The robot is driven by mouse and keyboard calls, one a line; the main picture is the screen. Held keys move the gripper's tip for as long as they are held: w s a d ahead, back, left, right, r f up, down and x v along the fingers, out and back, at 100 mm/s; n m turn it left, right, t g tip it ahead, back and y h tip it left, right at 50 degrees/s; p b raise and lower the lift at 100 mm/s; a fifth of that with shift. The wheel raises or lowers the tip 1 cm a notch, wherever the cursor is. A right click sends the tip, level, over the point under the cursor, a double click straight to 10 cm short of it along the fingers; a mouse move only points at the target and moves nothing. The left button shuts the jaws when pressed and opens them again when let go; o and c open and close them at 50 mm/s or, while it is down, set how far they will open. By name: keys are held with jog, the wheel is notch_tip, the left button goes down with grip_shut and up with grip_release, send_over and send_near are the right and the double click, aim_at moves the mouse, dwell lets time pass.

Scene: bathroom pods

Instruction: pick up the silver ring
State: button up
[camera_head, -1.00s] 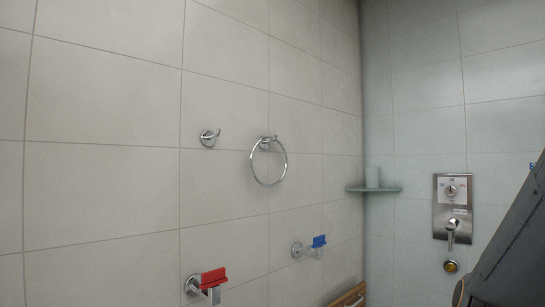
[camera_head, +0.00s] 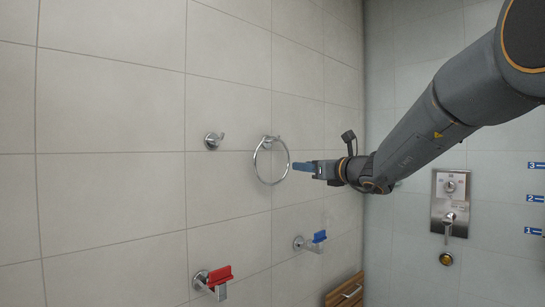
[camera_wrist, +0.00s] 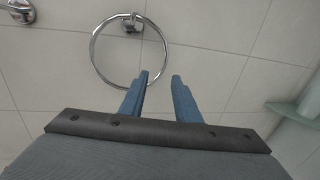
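The silver ring (camera_head: 258,170) hangs on its wall mount against the tiled wall in the head view. In the wrist view the ring (camera_wrist: 92,62) is a thin chrome loop under its mount (camera_wrist: 133,24). My gripper (camera_head: 296,167) is at the right edge of the ring in the head view. In the wrist view its two blue fingers (camera_wrist: 160,78) are spread with a gap between them. I cannot tell whether the finger touches the ring.
A chrome hook (camera_head: 213,141) is left of the ring. A red-handled tap (camera_head: 214,281) and a blue-handled tap (camera_head: 312,241) stick out of the wall below. A shower control panel (camera_head: 450,203) is on the right wall. A pale shelf (camera_wrist: 300,112) shows at right in the wrist view.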

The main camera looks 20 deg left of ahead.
jog(key=p+x, duration=0.3)
jog(key=x, duration=0.4)
jog(key=shift+w+a+p, duration=0.2)
jog(key=shift+w+p, duration=0.15)
jog(key=shift+p, duration=0.05)
jog(key=shift+r, duration=0.1)
grip_shut()
